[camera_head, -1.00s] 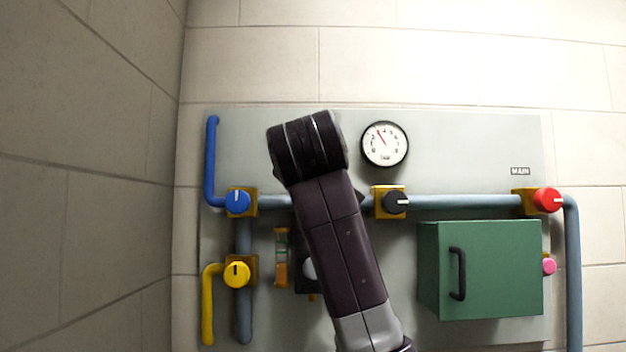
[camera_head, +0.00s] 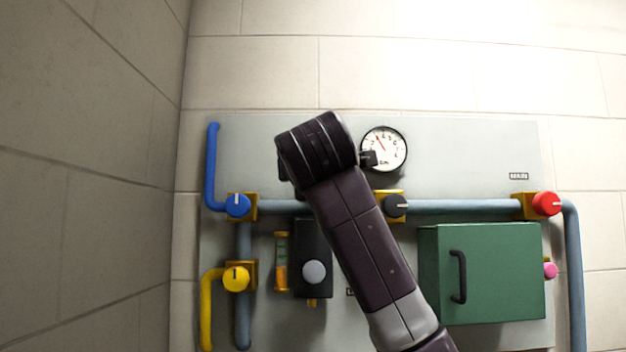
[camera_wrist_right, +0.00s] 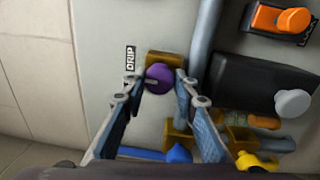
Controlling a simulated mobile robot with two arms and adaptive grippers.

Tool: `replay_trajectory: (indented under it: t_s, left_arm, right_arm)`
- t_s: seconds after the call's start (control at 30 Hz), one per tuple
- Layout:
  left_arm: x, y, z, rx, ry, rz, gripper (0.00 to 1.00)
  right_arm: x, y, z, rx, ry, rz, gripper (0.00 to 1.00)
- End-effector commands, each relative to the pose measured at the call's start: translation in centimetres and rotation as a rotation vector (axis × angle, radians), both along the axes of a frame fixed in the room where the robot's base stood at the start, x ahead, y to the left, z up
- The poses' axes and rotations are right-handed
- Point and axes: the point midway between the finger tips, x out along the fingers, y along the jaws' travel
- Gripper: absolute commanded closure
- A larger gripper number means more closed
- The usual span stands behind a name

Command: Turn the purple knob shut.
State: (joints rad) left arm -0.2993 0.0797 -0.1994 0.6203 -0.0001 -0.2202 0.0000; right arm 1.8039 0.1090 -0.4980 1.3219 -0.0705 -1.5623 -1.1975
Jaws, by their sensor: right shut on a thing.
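The purple knob (camera_wrist_right: 158,79) sits on a brass-coloured valve body in the right wrist view, next to a label reading DRIP. Its pale pointer mark points roughly to the left of that view. My right gripper (camera_wrist_right: 160,88) has one finger on each side of the knob and is shut on it. In the head view my right arm rises in front of the panel; the purple knob does not show there. My left gripper is not in view.
A grey panel (camera_head: 450,150) carries a gauge (camera_head: 384,149), blue (camera_head: 238,205), yellow (camera_head: 236,278), black (camera_head: 395,206) and red (camera_head: 547,203) knobs, a black box (camera_head: 313,240), and a green cabinet (camera_head: 490,270) at right. An orange switch (camera_wrist_right: 282,18) shows in the wrist view.

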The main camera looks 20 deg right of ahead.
Motion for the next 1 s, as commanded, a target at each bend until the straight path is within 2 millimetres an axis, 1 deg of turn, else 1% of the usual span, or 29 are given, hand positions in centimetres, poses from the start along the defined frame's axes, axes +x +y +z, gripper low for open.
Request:
replay_trajectory:
  t_s: [0.3, 0.73, 0.77, 0.9, 1.0]
  left_arm:
    - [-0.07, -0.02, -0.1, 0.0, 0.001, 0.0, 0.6]
    - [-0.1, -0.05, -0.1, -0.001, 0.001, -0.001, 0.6]
    - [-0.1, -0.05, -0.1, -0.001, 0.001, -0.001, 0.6]
    - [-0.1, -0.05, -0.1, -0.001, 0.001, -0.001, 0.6]
    - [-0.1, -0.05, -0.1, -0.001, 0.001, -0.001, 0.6]
  right_arm:
    - [-0.03, -0.02, 0.06, -0.081, 0.021, 0.0, 0.98]
    - [-0.04, 0.0, 0.07, -0.088, 0.023, 0.0, 0.98]
    - [-0.03, 0.0, 0.06, -0.088, 0.023, 0.0, 0.72]
    - [-0.03, 0.0, 0.05, -0.087, 0.024, 0.0, 0.57]
    - [-0.02, 0.0, 0.03, -0.087, 0.024, 0.0, 0.56]
